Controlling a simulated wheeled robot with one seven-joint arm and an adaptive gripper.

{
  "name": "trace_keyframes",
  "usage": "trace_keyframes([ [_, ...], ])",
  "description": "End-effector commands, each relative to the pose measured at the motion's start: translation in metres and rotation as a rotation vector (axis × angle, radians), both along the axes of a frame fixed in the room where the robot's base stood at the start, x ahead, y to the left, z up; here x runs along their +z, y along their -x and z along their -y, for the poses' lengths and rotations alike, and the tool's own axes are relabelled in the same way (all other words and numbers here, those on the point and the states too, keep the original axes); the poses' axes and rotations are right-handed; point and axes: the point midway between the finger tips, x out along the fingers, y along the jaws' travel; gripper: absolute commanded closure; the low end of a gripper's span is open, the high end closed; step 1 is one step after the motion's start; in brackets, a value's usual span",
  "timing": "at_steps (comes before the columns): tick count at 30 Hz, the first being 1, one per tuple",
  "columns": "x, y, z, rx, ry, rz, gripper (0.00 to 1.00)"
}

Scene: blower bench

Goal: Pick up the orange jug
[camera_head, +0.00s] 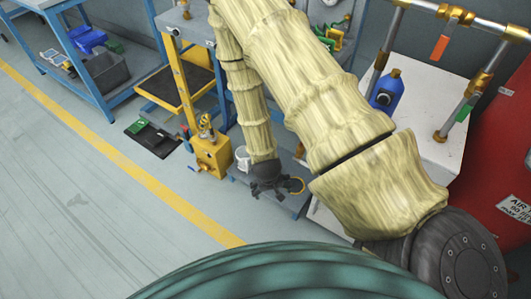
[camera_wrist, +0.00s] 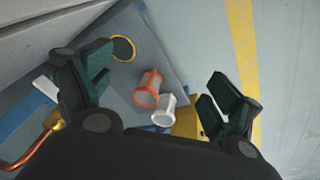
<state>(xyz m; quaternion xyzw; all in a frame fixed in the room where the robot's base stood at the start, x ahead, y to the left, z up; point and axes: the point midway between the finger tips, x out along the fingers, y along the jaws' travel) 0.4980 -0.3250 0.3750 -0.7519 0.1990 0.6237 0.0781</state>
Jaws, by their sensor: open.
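In the head view my gripper (camera_head: 270,186) hangs over a low grey-blue platform (camera_head: 290,206). I cannot make out the orange jug there; the arm and gripper cover that area.
A white cup-like vessel (camera_wrist: 164,110) stands close beside the orange jug; it also shows in the head view (camera_head: 242,158). A yellow ring (camera_wrist: 123,49) lies near the left finger. A blue bottle (camera_head: 386,92) stands on a white cabinet.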

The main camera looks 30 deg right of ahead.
Motion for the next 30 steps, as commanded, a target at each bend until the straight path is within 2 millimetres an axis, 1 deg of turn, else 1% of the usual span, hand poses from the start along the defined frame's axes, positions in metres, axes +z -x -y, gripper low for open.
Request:
trace_keyframes([
  [1,-0.020,-0.012,0.005,-0.020,0.005,0.015,0.09],
  [3,-0.030,-0.025,0.011,-0.048,0.010,0.030,0.09],
  [9,-0.058,-0.065,0.030,-0.130,0.019,0.076,0.09],
  [18,-0.092,-0.122,0.056,-0.256,0.016,0.151,0.09],
  [24,-0.106,-0.153,0.070,-0.329,0.005,0.195,0.09],
  [27,-0.108,-0.164,0.075,-0.351,-0.001,0.211,0.09],
  [30,-0.108,-0.170,0.078,-0.367,-0.004,0.219,0.09],
])
